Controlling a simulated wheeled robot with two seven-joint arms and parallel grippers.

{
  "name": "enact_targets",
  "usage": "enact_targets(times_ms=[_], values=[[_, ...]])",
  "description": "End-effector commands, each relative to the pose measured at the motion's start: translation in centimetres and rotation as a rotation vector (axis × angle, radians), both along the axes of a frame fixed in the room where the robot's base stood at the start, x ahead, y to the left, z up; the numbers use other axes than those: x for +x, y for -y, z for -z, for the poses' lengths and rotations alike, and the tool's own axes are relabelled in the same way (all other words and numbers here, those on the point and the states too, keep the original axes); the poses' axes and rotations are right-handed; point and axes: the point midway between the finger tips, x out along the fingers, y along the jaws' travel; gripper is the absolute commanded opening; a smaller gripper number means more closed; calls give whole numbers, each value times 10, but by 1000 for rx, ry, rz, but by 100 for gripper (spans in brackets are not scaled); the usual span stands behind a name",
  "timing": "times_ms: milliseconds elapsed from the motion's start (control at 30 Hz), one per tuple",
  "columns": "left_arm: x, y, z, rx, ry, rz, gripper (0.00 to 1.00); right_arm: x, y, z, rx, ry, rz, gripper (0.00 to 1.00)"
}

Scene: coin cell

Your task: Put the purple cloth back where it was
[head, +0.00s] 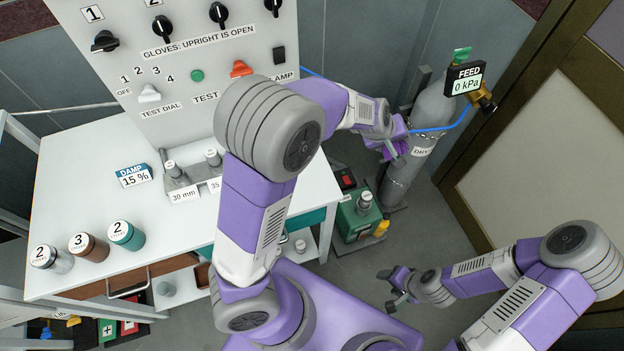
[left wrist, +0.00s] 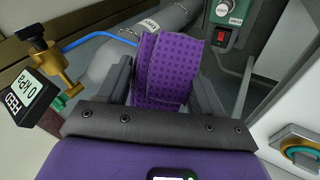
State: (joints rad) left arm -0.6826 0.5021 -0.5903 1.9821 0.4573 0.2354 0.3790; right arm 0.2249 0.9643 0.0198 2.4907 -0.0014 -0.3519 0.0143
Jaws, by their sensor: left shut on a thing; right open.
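The purple cloth (left wrist: 166,68) has a darker dotted pattern and stands up folded between the fingers of my left gripper (left wrist: 163,88) in the left wrist view. The left gripper is shut on it. In the head view my left gripper (head: 394,147) is at the upper right, in front of the grey gas cylinder (head: 432,112); a bit of purple shows at its fingers. I cannot tell whether the cloth touches the cylinder. My right gripper (head: 392,287) is open and empty, low over the floor, right of the bench.
A FEED gauge (head: 467,81) reading 0 kPa and a blue hose (head: 440,129) are at the cylinder's top. A green box (head: 358,217) stands on the floor. The white bench (head: 95,180) holds several jars and a DAMP display (head: 133,175). A control panel (head: 180,60) rises behind.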

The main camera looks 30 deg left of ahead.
Motion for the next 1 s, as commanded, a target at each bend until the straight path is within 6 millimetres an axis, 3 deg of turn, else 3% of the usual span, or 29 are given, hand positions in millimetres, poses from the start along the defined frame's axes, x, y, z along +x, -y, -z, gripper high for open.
enact_targets(times_ms=[367, 700, 867, 1000], values=[[-37, -42, 7, -17, -346, -15, 42, 0, 0, -11, 0, 0, 0, 57], [-128, -133, -9, -63, -769, -88, 42, 0, 0, -25, 0, 0, 0, 57], [-147, -150, -11, -74, -827, -101, 42, 0, 0, -24, 0, 0, 0, 57], [-150, -152, 15, -76, -839, -102, 42, 0, 0, -16, 0, 0, 0, 57]])
